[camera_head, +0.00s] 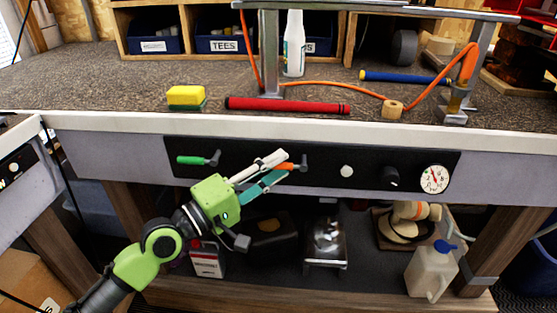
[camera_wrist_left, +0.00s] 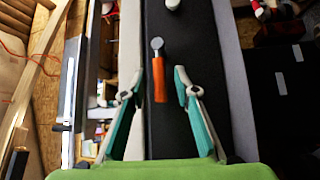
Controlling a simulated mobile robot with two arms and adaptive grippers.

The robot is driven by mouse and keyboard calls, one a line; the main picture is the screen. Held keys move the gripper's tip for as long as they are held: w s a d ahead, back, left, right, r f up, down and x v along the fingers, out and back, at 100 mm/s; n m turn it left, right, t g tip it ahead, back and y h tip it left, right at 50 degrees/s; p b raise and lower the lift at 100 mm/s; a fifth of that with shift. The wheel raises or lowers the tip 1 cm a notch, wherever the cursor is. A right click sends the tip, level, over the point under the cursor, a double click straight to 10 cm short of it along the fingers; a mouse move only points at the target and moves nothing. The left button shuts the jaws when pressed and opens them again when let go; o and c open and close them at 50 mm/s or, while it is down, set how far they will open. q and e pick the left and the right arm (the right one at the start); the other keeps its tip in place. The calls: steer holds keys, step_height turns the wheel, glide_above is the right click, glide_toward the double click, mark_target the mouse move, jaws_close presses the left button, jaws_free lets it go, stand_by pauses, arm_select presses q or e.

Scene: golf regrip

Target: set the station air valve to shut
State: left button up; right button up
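A black panel (camera_head: 325,178) on the bench front carries two lever valves. The right one has an orange handle (camera_head: 287,166) pointing left from its grey pivot, roughly level. The left one has a green handle (camera_head: 190,160), also roughly level. I cannot read which is the station air valve. My left gripper (camera_head: 277,166) is open in front of the orange handle. In the left wrist view, the orange handle (camera_wrist_left: 159,80) lies between the open fingers (camera_wrist_left: 157,88), with visible gaps on both sides. My right gripper is not in view.
The panel also has a white button (camera_head: 347,171), a black knob (camera_head: 391,177) and a round gauge (camera_head: 435,178). The bench edge (camera_head: 330,126) juts above it. A red grip (camera_head: 288,105) and a sponge (camera_head: 186,97) lie on top. A white jug (camera_head: 431,270) stands on the lower shelf.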

arm_select(q)
steer(key=shift+w+d, duration=0.4)
steer(key=shift+d, duration=0.05)
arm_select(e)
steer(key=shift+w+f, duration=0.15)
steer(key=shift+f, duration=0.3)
arm_select(q)
jaws_close()
